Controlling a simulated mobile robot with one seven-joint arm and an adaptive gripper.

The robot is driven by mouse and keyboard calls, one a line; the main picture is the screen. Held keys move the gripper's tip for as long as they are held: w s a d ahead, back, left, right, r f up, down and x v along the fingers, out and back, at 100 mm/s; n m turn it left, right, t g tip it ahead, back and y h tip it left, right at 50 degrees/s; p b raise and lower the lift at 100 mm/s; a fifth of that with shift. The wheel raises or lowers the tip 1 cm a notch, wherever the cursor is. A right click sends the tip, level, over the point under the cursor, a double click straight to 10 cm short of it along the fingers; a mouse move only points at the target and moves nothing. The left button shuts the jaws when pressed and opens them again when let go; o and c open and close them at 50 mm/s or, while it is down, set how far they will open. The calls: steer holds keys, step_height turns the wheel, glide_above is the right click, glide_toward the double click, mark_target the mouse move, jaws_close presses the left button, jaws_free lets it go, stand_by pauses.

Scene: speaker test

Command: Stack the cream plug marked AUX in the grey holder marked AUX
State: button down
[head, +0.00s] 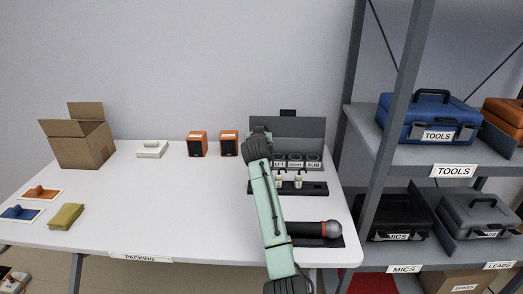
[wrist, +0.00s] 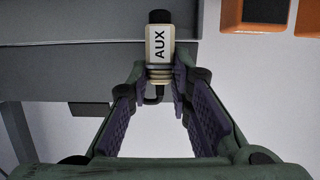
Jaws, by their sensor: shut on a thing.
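The cream plug marked AUX (wrist: 160,48) shows in the wrist view, with a black end pointing up the picture and a dark cable at its lower end. My gripper (wrist: 159,73) is shut on the lower part of this plug. In the head view my arm hides the gripper and the plug. A grey unit with a tall back panel (head: 297,127) stands at the back right of the table, with a row of labelled round holders, one reading SUB (head: 313,162). I cannot make out a holder marked AUX; my arm covers the left part of the row.
A black rack (head: 314,188) with cream plugs stands before the grey unit. A microphone (head: 328,229) lies on a dark mat at the front right. Two orange speakers (head: 197,144) stand left of my arm. A shelf of cases (head: 429,118) borders the right. The table's middle is clear.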

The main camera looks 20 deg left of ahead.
steer(key=shift+f+p, duration=0.6)
steer(key=shift+f, duration=2.25)
steer(key=shift+f, duration=0.35)
steer(key=c, duration=1.5)
jaws_free()
steer(key=shift+o, duration=0.2)
steer(key=shift+r, duration=0.15)
steer(key=shift+r, duration=0.35)
steer(key=b+v, duration=0.2)
steer(key=v, duration=1)
steer(key=shift+f, duration=0.15)
